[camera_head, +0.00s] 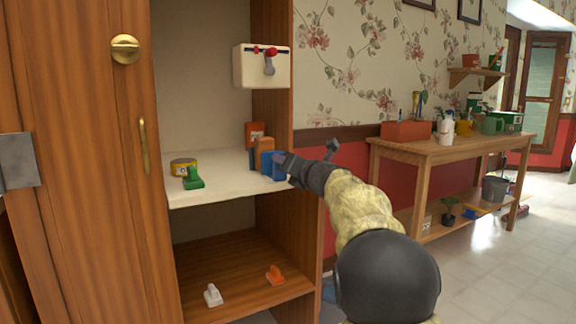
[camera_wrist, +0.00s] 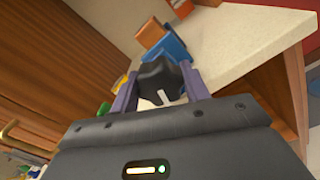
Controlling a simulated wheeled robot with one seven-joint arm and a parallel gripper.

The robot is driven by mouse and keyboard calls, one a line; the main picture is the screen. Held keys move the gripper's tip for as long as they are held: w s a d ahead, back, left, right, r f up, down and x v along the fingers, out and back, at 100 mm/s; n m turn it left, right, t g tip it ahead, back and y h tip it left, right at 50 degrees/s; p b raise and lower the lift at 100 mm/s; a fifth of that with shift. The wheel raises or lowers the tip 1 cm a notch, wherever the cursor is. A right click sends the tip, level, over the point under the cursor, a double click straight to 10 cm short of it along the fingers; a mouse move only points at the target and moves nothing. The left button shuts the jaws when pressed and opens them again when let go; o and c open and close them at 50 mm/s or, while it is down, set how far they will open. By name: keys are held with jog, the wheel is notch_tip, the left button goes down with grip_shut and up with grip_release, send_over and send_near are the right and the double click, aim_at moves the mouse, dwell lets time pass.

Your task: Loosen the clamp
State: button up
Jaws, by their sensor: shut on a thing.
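The clamp (camera_head: 267,163) has blue jaws on either side of an orange-brown block (camera_head: 264,143), at the right end of the cabinet's white shelf. In the wrist view, its blue part (camera_wrist: 172,48) shows just beyond a black knob (camera_wrist: 160,82) with a white mark. My gripper (camera_head: 284,168) reaches in from the right at the shelf's edge. In the wrist view, its two purple fingers (camera_wrist: 158,92) are shut on the knob, one on each side. The knob is hidden by my gripper in the head view.
The white shelf (camera_head: 225,186) also bears a yellow tin (camera_head: 183,166), a green object (camera_head: 193,179) and a red-orange box (camera_head: 255,131). A white box with a lever (camera_head: 262,66) hangs above. The cabinet's right side panel (camera_head: 303,235) stands close to my arm. A wooden table (camera_head: 440,150) is at right.

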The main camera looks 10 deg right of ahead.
jog(key=shift+f, duration=0.25)
jog(key=o, duration=1)
jog(key=shift+r, duration=0.15)
jog(key=p+v, duration=0.1)
jog(key=v, duration=1.6)
jog(key=shift+s+p, duration=0.15)
jog(key=shift+p, duration=0.2)
